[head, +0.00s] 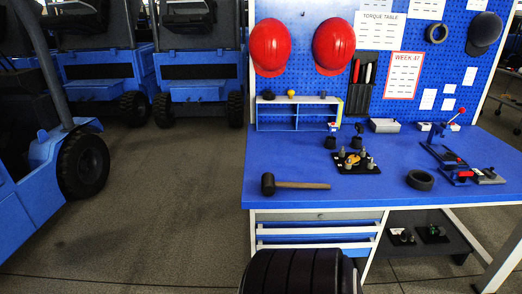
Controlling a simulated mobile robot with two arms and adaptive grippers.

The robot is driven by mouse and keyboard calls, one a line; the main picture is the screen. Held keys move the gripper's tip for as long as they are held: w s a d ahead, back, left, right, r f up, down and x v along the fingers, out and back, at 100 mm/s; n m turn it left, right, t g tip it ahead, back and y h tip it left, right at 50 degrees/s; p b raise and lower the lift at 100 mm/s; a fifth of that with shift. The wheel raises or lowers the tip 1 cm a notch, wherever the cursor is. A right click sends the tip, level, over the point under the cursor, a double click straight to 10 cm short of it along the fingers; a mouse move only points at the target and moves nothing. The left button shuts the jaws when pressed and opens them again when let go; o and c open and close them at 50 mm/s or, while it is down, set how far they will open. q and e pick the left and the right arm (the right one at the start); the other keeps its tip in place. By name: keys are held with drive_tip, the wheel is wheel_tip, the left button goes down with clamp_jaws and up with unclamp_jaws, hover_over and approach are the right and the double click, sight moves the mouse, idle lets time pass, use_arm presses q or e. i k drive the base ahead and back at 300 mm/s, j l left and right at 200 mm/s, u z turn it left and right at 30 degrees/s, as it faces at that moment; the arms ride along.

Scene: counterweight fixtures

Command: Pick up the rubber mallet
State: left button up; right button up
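The rubber mallet (291,185) lies on the blue workbench (385,191) near its front left corner. Neither of my grippers shows in the head view.
A black plate with small fittings (355,162), a black ring (420,180) and red-handled clamps (456,174) stand on the bench. A small blue shelf (298,114) is behind. Stacked tyres (298,272) stand before the drawers. Open floor (160,200) lies left, with blue vehicles (199,75) beyond.

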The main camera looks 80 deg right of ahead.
sight(269, 184)
drive_tip(key=i+z, duration=0.25)
drive_tip(key=z, duration=0.15)
drive_tip(key=i+z, duration=0.4)
drive_tip(key=i+j+z, duration=0.1)
drive_tip(key=z, duration=0.3)
drive_tip(key=i+j+z, duration=0.25)
drive_tip(key=z, duration=0.2)
drive_tip(key=i, duration=0.05)
